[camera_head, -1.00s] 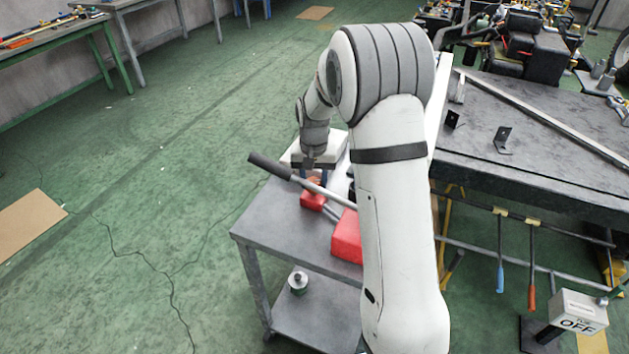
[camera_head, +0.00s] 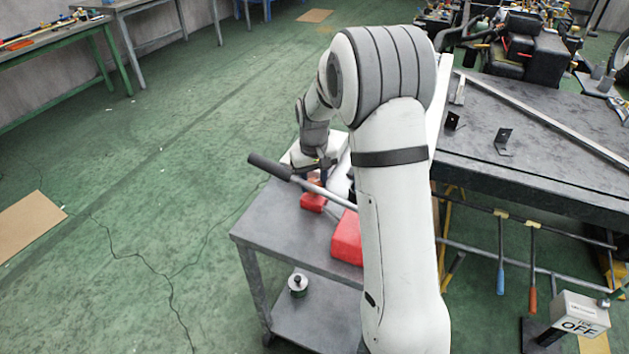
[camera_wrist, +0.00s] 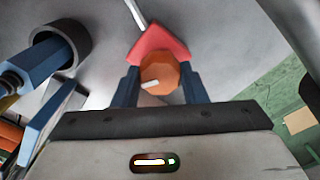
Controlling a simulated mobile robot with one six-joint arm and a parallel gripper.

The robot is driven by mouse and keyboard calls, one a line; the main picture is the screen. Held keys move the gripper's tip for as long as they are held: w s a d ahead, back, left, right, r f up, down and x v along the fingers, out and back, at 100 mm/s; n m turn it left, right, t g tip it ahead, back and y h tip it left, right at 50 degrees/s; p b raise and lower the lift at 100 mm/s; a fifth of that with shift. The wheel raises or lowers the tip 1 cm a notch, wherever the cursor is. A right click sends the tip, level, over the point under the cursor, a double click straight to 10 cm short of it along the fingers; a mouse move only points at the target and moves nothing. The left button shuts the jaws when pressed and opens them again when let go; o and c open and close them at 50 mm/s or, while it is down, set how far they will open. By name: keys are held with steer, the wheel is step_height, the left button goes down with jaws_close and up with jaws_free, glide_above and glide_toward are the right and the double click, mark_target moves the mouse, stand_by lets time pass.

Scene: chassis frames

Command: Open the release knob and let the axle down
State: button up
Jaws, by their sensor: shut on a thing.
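The release knob is an orange, many-sided knob (camera_wrist: 160,74) with a white mark on its face, in the wrist view. My gripper (camera_wrist: 160,80) has its blue fingers on either side of the knob and is shut on it. Behind the knob is a red, pointed part (camera_wrist: 159,42) with a thin rod running up from it. In the head view, my gripper (camera_head: 322,174) points down at a red block (camera_head: 313,202) on the grey cart; the knob there is mostly hidden. A larger red body (camera_head: 347,238) sits nearer. I cannot make out the axle.
A grey bar with a black grip (camera_head: 270,166) sticks out left over the cart (camera_head: 275,230). A blue part with a dark ring (camera_wrist: 71,38) is left in the wrist view. A dark workbench (camera_head: 560,165) stands at right.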

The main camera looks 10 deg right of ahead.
mark_target(314, 182)
steer(key=o, duration=1)
steer(key=shift+c, duration=0.2)
steer(key=shift+r, duration=0.1)
step_height(314, 182, up, 8)
steer(key=shift+f, duration=0.2)
